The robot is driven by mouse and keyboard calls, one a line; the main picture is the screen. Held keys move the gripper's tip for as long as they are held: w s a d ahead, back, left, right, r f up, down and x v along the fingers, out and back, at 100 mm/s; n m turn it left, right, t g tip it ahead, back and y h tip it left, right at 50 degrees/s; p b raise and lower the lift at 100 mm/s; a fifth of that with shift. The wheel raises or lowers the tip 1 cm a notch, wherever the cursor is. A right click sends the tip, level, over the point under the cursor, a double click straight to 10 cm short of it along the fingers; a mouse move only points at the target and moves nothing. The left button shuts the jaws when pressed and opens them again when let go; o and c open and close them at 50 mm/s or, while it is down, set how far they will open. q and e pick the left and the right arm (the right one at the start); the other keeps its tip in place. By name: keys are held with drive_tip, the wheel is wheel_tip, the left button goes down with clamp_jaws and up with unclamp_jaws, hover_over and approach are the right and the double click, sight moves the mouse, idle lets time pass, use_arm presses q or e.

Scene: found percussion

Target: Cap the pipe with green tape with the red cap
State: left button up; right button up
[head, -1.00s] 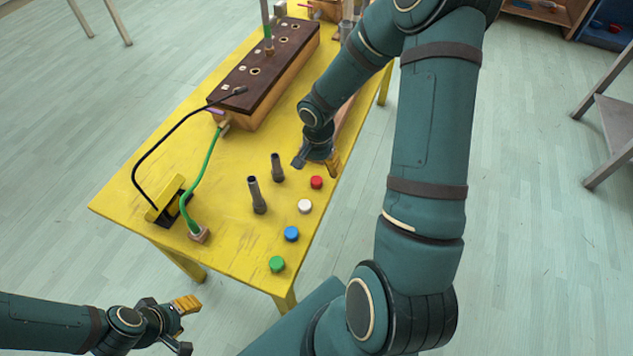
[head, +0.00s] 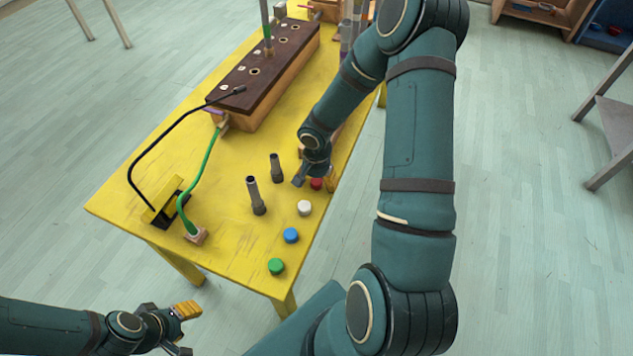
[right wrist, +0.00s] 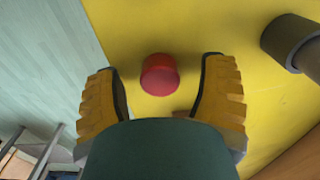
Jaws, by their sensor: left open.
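The red cap (head: 317,185) sits on the yellow table, partly hidden by my right gripper in the head view. My right gripper (head: 314,178) is open just over it. In the right wrist view the red cap (right wrist: 159,76) lies between the two yellow-padded fingers, apart from both. A grey pipe with a green band (head: 267,38) stands upright in the dark-topped wooden block at the back; its top is cut off by the picture edge. My left gripper (head: 186,329) is open and empty, off the table's near left side.
White (head: 304,208), blue (head: 291,235) and green (head: 276,266) caps line the table's right edge. Two short grey pipes (head: 256,196) stand left of the caps; one pipe (right wrist: 292,42) shows in the right wrist view. A green cable (head: 206,170) and a black cable cross the table's left side.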

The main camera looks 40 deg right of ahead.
drive_tip(key=c, duration=0.7)
